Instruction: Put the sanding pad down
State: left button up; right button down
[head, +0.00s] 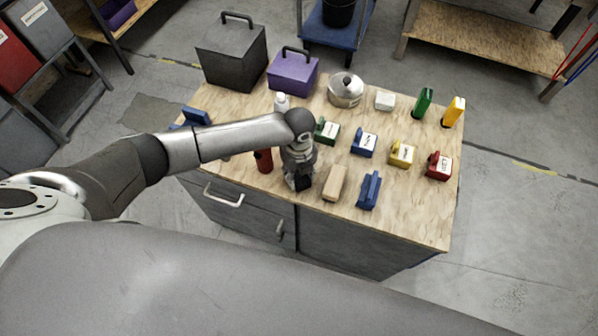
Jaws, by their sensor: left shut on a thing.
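My left gripper (298,183) points down over the front part of the wooden workbench top (420,222). It is shut on the sanding pad (304,184), of which only a small dark part shows at the fingertips. The gripper and wrist hide the rest of it. I cannot tell whether the pad touches the bench top. My right gripper is not in view.
A tan block (334,183) and a blue tool (369,190) lie just right of the gripper. A red cylinder (263,160) stands at its left. Labelled green (328,130), blue (364,142), yellow (402,154) and red (439,166) items stand behind. The front right corner is clear.

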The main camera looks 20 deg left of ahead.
aim_at(299, 175)
pick_arm(q)
jog(key=o, duration=0.5)
jog(key=shift+f, duration=0.15)
jog(key=o, duration=0.4)
notch_tip(299, 175, up, 12)
jog(key=shift+r+b, duration=0.2)
jog(key=shift+b, duration=0.1)
